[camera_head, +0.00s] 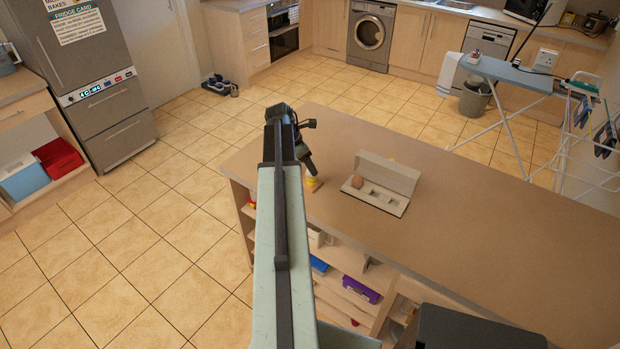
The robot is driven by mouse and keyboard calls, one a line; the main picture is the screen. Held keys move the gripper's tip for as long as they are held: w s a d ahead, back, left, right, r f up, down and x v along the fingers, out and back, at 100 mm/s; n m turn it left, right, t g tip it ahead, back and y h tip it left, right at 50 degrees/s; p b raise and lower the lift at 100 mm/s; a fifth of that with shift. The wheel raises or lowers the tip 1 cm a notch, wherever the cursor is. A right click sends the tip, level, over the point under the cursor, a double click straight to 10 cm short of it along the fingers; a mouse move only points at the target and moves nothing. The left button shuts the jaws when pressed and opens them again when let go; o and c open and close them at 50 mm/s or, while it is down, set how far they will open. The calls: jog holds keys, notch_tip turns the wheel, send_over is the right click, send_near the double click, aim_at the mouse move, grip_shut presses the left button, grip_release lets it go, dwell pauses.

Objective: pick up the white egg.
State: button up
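No white egg shows clearly; one may be hidden behind my gripper. My gripper (311,172) points down near the left edge of the island worktop, over a small yellow object (314,184). I cannot tell whether its fingers are open or shut, or touching anything. Right of it is an open grey egg carton (383,201) with its lid raised at the back. A brown egg (357,181) sits in its left compartment. The other compartments look empty, though they are small in the picture.
The worktop (480,235) is clear to the right of the carton. Open shelves below its front edge hold a purple box (361,290) and other items. An ironing board (505,72) and a drying rack (575,140) stand beyond the island. Tiled floor lies open to the left.

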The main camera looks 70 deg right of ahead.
jog(key=b+x, duration=0.2)
jog(key=x, duration=0.1)
jog(key=shift+w+d+f, duration=0.1)
jog(key=shift+f, duration=0.15)
jog(key=shift+r, duration=0.15)
jog(key=c, duration=0.9)
jog(key=shift+o, duration=0.2)
jog(key=shift+r, duration=0.15)
